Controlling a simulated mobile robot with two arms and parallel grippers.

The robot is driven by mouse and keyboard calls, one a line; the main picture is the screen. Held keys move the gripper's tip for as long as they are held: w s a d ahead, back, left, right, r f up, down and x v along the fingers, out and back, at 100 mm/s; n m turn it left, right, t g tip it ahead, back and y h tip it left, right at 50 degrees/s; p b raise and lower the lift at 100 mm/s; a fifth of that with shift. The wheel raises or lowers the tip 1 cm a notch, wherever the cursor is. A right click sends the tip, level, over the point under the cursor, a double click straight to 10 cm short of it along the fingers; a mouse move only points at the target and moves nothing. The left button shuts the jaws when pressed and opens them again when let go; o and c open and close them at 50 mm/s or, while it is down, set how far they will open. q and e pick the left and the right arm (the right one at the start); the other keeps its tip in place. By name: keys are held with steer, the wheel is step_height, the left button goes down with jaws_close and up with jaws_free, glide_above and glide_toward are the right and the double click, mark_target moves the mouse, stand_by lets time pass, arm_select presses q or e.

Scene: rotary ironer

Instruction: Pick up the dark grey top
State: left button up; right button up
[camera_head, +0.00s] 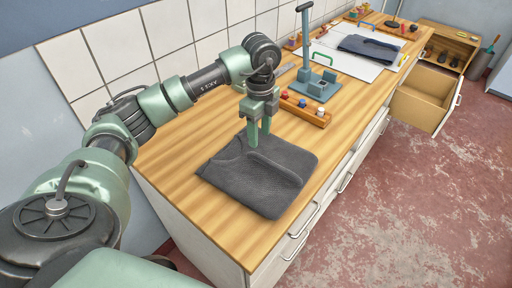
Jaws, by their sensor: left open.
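The dark grey top (252,183) lies folded flat on the wooden counter, near its front end. My left gripper (259,143) points down over the top's far edge, with its green fingers slightly apart. The fingertips are at or just above the cloth; I cannot tell whether they touch it. No cloth shows lifted between them. My right gripper is not in view.
The wooden counter (180,155) runs along a tiled wall. A blue-grey stand (314,85) and a tray of small coloured items (305,109) stand beyond the top. Another dark folded cloth (368,48) lies on a white board further back. A drawer (425,103) stands open at the right.

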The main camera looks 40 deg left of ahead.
mark_target(259, 156)
arm_select(q)
steer(key=shift+s+a+f, duration=0.1)
steer(key=shift+f, duration=0.2)
steer(key=shift+s+d+f+p, duration=0.25)
steer(key=shift+s+d+p, duration=0.3)
steer(key=shift+s+d, duration=0.4)
steer(key=shift+s+f+p, duration=0.15)
steer(key=shift+f+p, duration=0.3)
steer(key=shift+f, duration=0.1)
steer(key=shift+s+f+p, duration=0.15)
steer(key=shift+f+p, duration=0.25)
steer(key=shift+f, duration=0.1)
steer(key=f, duration=0.3)
steer(key=shift+w+a, duration=0.3)
steer(key=shift+w, duration=0.1)
steer(key=shift+f, duration=0.1)
steer(key=shift+d, duration=0.1)
steer(key=shift+s, duration=0.1)
steer(key=c, duration=0.3)
jaws_close()
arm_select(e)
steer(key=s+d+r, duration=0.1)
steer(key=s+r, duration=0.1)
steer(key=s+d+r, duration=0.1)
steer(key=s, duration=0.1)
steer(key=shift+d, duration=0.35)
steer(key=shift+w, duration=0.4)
